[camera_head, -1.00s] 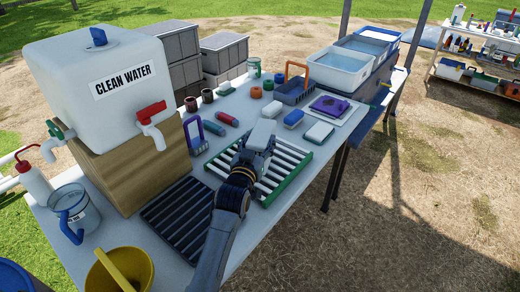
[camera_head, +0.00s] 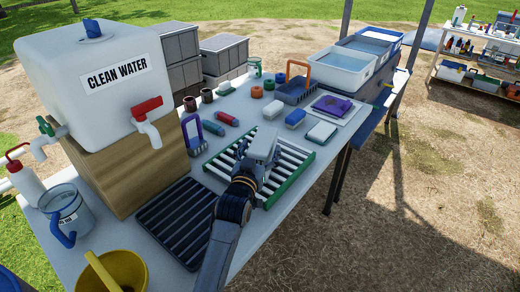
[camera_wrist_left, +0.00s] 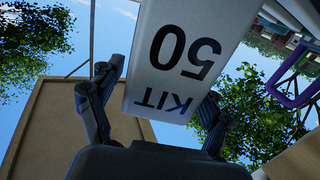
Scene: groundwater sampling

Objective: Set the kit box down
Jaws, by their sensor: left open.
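The kit box (camera_head: 263,144) is a small pale box at the rack with white slats and a green frame (camera_head: 300,178). The wrist view shows its white face (camera_wrist_left: 180,55) with the upside-down print "KIT 50". My left gripper (camera_head: 254,162) is at the near side of the box and is open. In the left wrist view its two dark fingers (camera_wrist_left: 155,108) stand on either side of the box's lower end. My arm and gripper hide the box's underside, so I cannot tell whether it rests on the slats. My right gripper is not in view.
A dark slatted rack (camera_head: 178,222) lies just left of my arm. A clean-water tank (camera_head: 95,85) on a wooden block stands at the left. A blue sponge (camera_head: 295,118), a white block (camera_head: 322,131) and an orange-handled carrier (camera_head: 297,90) stand beyond the rack.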

